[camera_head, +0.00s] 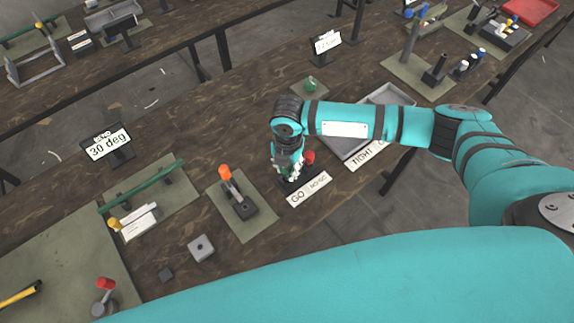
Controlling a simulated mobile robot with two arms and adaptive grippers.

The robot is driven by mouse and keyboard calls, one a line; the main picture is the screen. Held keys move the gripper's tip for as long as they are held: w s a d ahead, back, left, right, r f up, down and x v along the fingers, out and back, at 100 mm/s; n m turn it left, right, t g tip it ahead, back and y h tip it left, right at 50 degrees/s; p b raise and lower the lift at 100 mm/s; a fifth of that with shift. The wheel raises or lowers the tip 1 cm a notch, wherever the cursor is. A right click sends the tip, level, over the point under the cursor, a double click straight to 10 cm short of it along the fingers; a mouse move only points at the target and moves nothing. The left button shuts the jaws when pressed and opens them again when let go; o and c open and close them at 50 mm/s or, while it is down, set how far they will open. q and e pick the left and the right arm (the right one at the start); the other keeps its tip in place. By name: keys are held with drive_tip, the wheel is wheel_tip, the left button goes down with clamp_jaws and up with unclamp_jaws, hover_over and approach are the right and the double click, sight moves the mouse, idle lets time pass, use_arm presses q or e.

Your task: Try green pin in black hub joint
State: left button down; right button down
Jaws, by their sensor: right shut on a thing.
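My right gripper (286,176) points down over a small black pin stand (296,185) behind the GO / NO-GO label. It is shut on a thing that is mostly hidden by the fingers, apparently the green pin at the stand. A red-topped pin (309,157) stands just right of the fingers. A dark joint block (243,208) with an orange-tipped lever sits on a green mat to the left, apart from the gripper. I cannot tell for sure whether it is the black hub joint. My left gripper is not in view.
A grey square block (201,248) lies left of the stand. A 30 deg sign (108,146) stands at the left.

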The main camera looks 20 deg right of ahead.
drive_tip(key=shift+f+b, duration=0.55)
drive_tip(key=shift+f, duration=0.65)
drive_tip(key=c, duration=1)
unclamp_jaws()
drive_tip(key=shift+r, duration=0.1)
drive_tip(key=shift+c, duration=0.2)
wheel_tip(320, 180, up, 12)
drive_tip(key=shift+d, duration=0.1)
